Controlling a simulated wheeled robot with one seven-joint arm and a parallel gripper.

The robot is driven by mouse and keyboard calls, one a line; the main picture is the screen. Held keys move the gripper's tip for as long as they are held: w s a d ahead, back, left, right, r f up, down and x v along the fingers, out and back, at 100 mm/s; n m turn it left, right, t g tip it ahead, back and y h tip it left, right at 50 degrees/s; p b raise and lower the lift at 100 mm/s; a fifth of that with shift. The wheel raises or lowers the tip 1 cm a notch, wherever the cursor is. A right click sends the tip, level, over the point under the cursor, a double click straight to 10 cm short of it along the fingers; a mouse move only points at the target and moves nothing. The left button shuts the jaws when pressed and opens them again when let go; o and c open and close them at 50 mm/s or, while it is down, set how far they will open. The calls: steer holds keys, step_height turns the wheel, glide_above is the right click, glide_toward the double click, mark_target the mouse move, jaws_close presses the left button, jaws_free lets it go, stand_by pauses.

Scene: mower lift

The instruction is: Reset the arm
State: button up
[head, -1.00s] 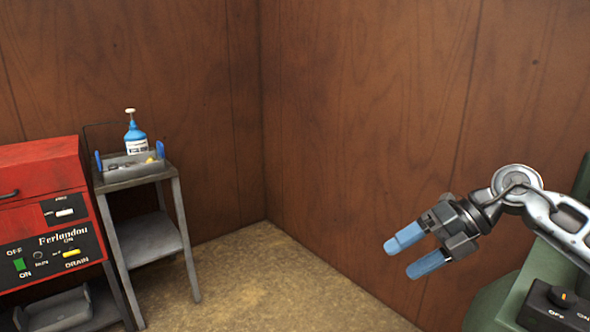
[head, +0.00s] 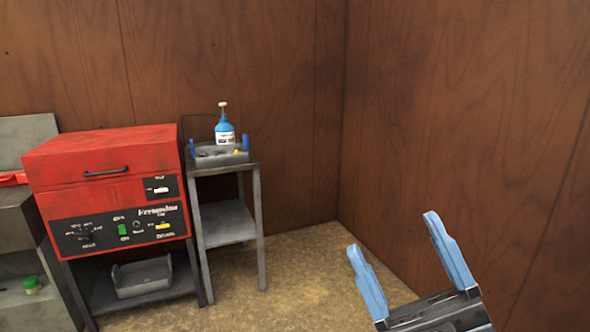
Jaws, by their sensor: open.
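My gripper (head: 398,262) is at the lower right of the head view. Its two blue fingers point up and to the left and stand wide apart, with nothing between them. The gripper is in front of the brown floor and the right wall, clear of the furniture. Most of my arm behind it is out of the picture.
A red machine (head: 104,165) with a control panel stands at the left. Beside it, a grey metal stand (head: 229,222) holds a tray (head: 220,159) and a blue pump bottle (head: 224,130). A grey tray (head: 143,279) lies under the machine. The floor (head: 300,270) ahead is bare.

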steer(key=s+d+f+m+g+h, duration=0.2)
steer(key=s+f+m+h, duration=0.4)
steer(key=s, duration=0.4)
steer(key=s+d+f+m+g+h, duration=0.2)
steer(key=s+d+f+m+h, duration=0.3)
steer(key=s, duration=0.5)
steer(key=s+d+f+m+g+h, duration=0.1)
steer(key=s+d+f+m+h, duration=0.3)
steer(key=s+f+m+h, duration=0.4)
step_height(320, 180, down, 2)
steer(key=shift+s+f+m+g+h, duration=0.15)
steer(key=shift+s+m+g+h, duration=0.2)
steer(key=shift+s, duration=0.9)
